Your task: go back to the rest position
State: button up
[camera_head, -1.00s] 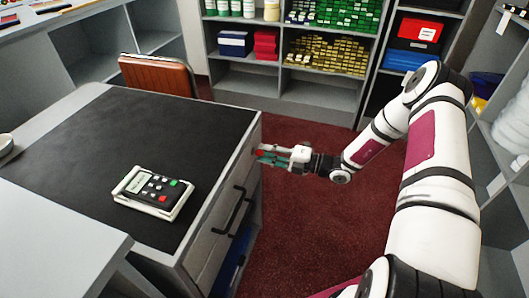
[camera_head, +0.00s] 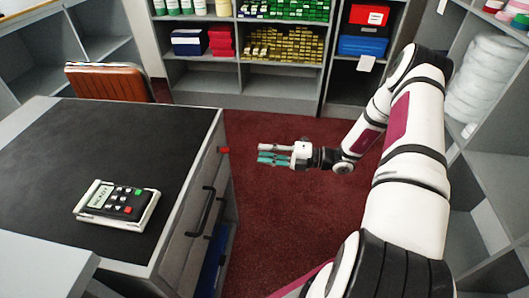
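My gripper (camera_head: 259,154) hangs in free air over the dark red carpet, right of the desk's drawer side. Its white and teal fingers point left, toward a red button (camera_head: 224,150) high on that side. There is a clear gap between the fingertips and the button. No object shows in the fingers. They lie close to each other, and whether they are shut is too small to tell. My arm reaches in from the lower right, bent at the elbow.
A card terminal (camera_head: 117,204) lies on the desk's black top (camera_head: 120,135). Drawers with black handles (camera_head: 202,212) face the carpet (camera_head: 285,220). A brown chair (camera_head: 108,82) stands behind the desk. Filled shelves (camera_head: 243,62) line the back, and more shelves (camera_head: 495,178) stand right of my arm.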

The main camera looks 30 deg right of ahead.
jog(key=s+a+r+n+g+h, duration=0.2)
jog(key=s+a+r+n+g, duration=0.45)
jog(key=r+n, duration=0.5)
jog(key=s+a+r+n+g+h, duration=0.2)
jog(key=s+a+r+n+g, duration=0.45)
jog(key=r+n, duration=0.45)
jog(key=s+d+r+n+t+h, duration=0.1)
jog(key=s+r+n+h, duration=0.1)
jog(key=s+n+h, duration=0.35)
jog(key=s+d+r+n+t+h, duration=0.1)
jog(key=s+r+n+h, duration=0.1)
jog(key=s+n, duration=0.65)
jog(key=s+d+r+n+t+h, duration=0.1)
jog(key=s+r+n+t+h, duration=0.15)
jog(key=s+n, duration=0.5)
notch_tip(320, 180, up, 17)
jog(key=t+p, duration=0.2)
jog(key=p, duration=1.3)
jog(key=shift+a+r+m+h, duration=0.15)
jog(key=shift+m+h, duration=0.15)
